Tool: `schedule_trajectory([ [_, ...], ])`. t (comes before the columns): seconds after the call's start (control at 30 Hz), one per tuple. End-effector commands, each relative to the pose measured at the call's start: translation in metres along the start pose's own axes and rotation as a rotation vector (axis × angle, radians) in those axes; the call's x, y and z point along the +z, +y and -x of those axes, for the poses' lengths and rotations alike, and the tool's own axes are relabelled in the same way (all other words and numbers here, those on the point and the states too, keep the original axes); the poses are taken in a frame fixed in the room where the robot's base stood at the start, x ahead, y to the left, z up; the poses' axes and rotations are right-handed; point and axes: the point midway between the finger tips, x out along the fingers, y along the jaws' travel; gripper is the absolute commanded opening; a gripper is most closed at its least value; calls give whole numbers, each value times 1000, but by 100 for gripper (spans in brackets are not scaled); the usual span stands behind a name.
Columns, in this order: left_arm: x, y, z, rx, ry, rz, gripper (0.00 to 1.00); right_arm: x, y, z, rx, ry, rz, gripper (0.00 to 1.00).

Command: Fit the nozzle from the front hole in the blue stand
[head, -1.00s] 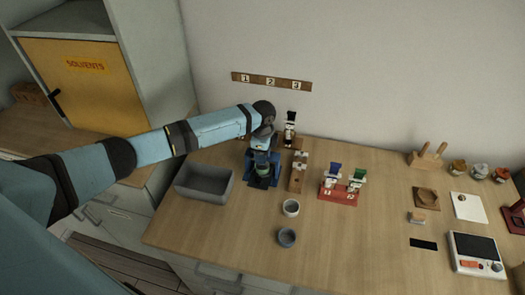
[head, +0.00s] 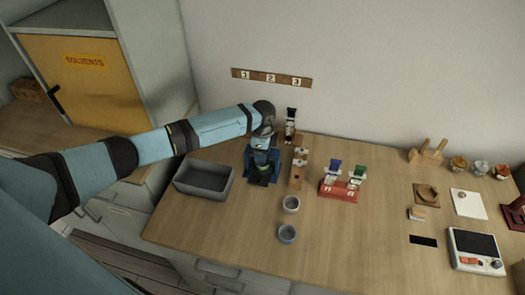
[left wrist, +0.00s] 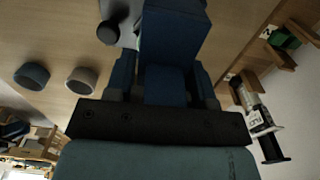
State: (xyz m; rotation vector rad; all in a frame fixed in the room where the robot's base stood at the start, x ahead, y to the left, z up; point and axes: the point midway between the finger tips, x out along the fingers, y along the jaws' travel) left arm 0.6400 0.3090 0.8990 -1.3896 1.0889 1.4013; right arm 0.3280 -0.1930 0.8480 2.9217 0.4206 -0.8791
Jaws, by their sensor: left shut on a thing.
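My right gripper is not in view.
A grey bin (head: 204,181) is left of the gripper. A pale cup (head: 291,204) and a blue-grey cup (head: 287,234) stand in front. A red rack (head: 338,193) with blue-topped and green-topped tubes is to the right. A scale (head: 476,251) is far right.

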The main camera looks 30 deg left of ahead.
Motion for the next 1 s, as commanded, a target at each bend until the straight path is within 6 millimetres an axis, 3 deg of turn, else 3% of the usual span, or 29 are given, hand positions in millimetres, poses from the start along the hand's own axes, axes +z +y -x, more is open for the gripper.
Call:
schedule_trajectory([
  [0.2,0,1,-2,1,0,0,28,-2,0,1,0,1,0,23],
  [0.23,0,1,-3,1,0,0,54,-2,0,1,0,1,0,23],
  [0.33,0,1,-3,2,0,0,77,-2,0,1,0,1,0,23],
  [0.37,0,1,-3,2,0,0,79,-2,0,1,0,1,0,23],
  [1.0,0,2,4,4,-1,-1,79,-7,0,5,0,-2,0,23],
])
